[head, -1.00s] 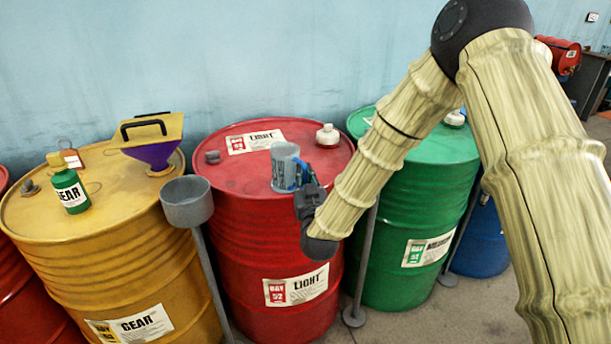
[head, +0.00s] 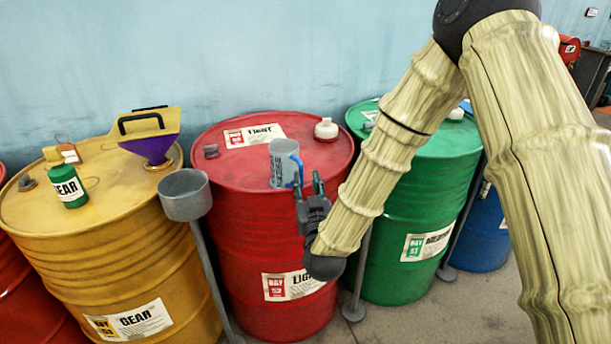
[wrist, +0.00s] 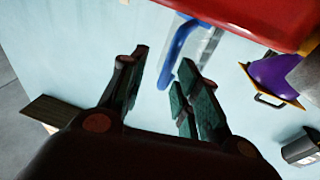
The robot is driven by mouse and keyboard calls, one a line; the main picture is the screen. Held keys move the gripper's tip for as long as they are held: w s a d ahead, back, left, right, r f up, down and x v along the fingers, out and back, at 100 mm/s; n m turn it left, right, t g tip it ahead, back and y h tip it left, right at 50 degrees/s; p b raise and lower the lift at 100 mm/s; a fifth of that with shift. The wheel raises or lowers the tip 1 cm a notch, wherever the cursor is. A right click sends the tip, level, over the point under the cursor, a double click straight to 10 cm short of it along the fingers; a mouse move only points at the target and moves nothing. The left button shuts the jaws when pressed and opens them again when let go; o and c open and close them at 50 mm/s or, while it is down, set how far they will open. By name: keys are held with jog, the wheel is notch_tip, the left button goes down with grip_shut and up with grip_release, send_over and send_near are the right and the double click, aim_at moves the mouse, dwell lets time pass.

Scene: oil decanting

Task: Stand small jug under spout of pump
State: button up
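The small jug (head: 282,165), a grey cylinder with a blue handle, stands upright on the red LIGHT drum (head: 265,235), near the front of its lid. My gripper (head: 308,182) is just right of and in front of the jug, its fingers apart and empty. The jug's clear grey wall (wrist: 207,48) is beside the handle. I cannot make out a pump or its spout in these frames.
A grey cup on a pole (head: 185,195) stands between the yellow GEAR drum (head: 130,260) and the red drum. A purple funnel (head: 150,148) and green bottle (head: 69,187) are on the yellow drum. A white cap (head: 326,129) sits on the red lid. The green drum (head: 395,230) is right.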

jog(key=shift+b+v, duration=0.3)
jog(key=shift+v, duration=2.35)
